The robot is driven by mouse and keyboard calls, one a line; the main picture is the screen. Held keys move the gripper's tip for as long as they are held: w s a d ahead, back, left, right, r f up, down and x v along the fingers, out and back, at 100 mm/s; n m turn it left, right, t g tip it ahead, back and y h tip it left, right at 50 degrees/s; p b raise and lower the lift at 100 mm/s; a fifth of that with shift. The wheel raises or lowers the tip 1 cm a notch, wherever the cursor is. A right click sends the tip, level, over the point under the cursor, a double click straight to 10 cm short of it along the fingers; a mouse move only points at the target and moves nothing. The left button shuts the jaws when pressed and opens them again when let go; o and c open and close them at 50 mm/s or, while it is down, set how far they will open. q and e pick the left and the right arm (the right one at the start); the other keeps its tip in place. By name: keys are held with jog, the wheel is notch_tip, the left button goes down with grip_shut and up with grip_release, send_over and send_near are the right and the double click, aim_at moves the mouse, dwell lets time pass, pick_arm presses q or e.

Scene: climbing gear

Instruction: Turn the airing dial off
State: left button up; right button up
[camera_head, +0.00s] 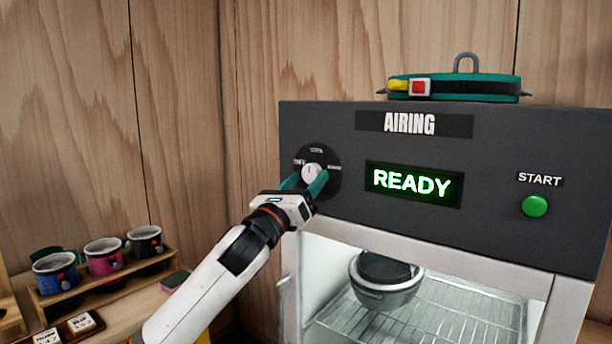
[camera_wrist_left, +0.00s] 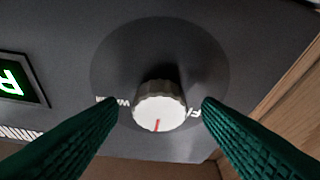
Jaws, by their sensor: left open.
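The airing dial (camera_head: 313,171) is a pale round knob on a dark disc at the left of the grey AIRING panel (camera_head: 470,215). In the left wrist view, the knob (camera_wrist_left: 160,104) has ridged sides and a red mark pointing down in that picture. Small white labels stand around the disc, partly hidden and too small to read surely. My left gripper (camera_head: 306,184) is open at the dial. In the left wrist view its green fingers (camera_wrist_left: 160,108) stand on either side of the knob, with gaps showing. My right gripper is out of view.
A lit READY display (camera_head: 411,184) and a green START button (camera_head: 535,206) are on the panel. A green belt (camera_head: 475,87) lies on top. Mugs (camera_head: 104,257) stand on a wooden rack at lower left.

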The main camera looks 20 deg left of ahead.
pick_arm(q)
jog(key=shift+w+d+r, duration=0.1)
jog(key=shift+w, duration=0.2)
jog(key=c, duration=1)
